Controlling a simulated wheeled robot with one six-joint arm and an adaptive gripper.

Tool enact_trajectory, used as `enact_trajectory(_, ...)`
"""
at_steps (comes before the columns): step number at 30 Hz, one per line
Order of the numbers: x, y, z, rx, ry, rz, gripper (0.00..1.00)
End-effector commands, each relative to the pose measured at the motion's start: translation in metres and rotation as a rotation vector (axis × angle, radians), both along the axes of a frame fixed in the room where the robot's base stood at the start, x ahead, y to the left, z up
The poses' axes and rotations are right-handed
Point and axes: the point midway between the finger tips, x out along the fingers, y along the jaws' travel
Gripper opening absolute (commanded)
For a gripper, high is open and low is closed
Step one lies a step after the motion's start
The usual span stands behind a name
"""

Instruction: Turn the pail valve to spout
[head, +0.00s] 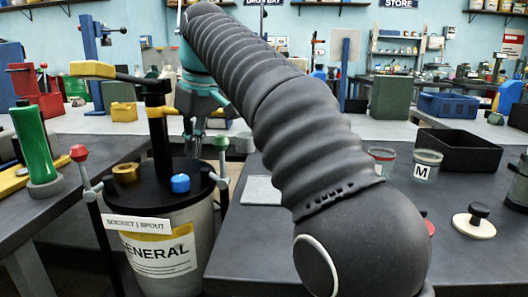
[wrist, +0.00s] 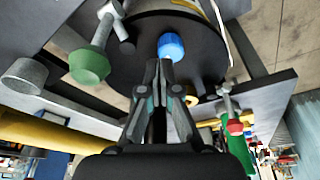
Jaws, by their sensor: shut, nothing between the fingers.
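The grey pail (head: 170,235) stands between the benches, with a black lid (head: 190,168) and a label ending in "ENERAL". A plate (head: 137,224) on its rim reads "SOCKET | SPOUT". On the lid are a blue cap (head: 180,183), a brass-coloured fitting (head: 125,173) and a black column. I cannot tell which part is the valve. My gripper (head: 188,140) points down above the lid's far side, apart from the blue cap in this view. In the wrist view, my gripper (wrist: 165,65) is shut and empty, its tips just below the blue cap (wrist: 171,47); contact is unclear.
A red-knobbed lever (head: 79,153) and a green-knobbed lever (head: 221,143) flank the pail. A yellow handle (head: 92,69) tops the column. A green cylinder (head: 35,145) stands on the left bench. The right bench holds jars (head: 426,165) and a black tray (head: 458,150).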

Motion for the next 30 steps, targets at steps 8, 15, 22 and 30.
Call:
enact_trajectory(8,-0.001,0.001,-0.037,0.000,0.000,0.002,0.00)
enact_trajectory(15,-0.001,0.001,-0.055,0.000,0.000,0.001,0.00)
enact_trajectory(22,-0.001,0.000,-0.060,0.000,-0.002,0.001,0.00)
enact_trajectory(30,-0.001,0.000,-0.060,-0.001,-0.001,0.000,0.00)
